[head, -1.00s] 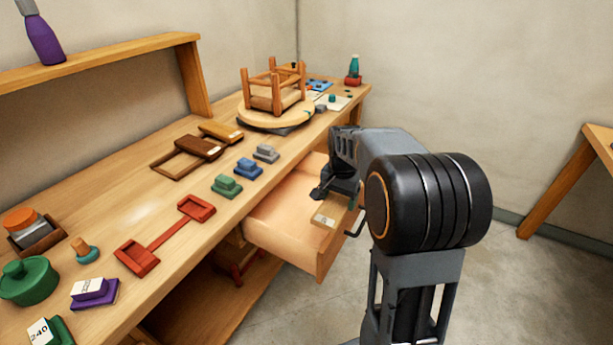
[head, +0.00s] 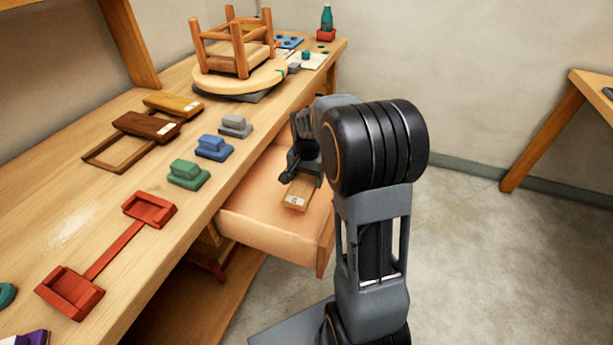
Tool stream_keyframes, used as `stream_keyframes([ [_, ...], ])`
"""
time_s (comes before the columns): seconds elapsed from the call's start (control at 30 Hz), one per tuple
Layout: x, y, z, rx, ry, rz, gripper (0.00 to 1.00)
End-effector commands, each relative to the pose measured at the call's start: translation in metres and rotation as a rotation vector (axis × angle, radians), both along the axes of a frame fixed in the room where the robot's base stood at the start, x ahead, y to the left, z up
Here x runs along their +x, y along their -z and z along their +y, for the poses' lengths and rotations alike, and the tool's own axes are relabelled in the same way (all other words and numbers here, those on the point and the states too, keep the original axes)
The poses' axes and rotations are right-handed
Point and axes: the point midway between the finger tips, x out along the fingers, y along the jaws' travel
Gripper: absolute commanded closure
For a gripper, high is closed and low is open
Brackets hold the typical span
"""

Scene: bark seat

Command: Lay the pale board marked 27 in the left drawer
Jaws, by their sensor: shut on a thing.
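My gripper (head: 306,172) is shut on a small pale wooden board (head: 297,193). The board carries a white label whose mark is too small to read surely. Gripper and board are over the open drawer (head: 262,232), which sticks out from the front of the workbench. I cannot tell whether the board touches the drawer floor. The visible drawer floor is bare. My arm hides the drawer's right side.
On the bench (head: 75,225) stand a red two-ended holder (head: 70,292), green (head: 188,174), blue (head: 214,147) and grey (head: 235,125) blocks, dark and yellow-brown boards, and an upturned stool (head: 232,50) on a round disc. Floor on the right is clear, up to another table (head: 540,130).

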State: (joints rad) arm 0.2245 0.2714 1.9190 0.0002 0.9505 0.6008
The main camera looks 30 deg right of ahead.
Motion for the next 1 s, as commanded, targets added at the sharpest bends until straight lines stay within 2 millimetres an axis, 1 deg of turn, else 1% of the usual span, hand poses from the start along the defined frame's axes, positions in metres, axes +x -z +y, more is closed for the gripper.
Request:
stream_keyframes([
  [0.03, 0.000, 0.006, 0.000, 0.000, 0.000, 0.000, 0.55],
  [0.4, 0.000, 0.038, -0.002, 0.000, 0.003, 0.000, 0.55],
  [0.6, 0.000, 0.051, -0.002, 0.000, 0.003, 0.001, 0.55],
  [0.77, 0.000, 0.056, -0.002, 0.000, 0.003, 0.000, 0.55],
  [1.0, 0.000, 0.055, -0.001, 0.000, 0.003, 0.000, 0.55],
])
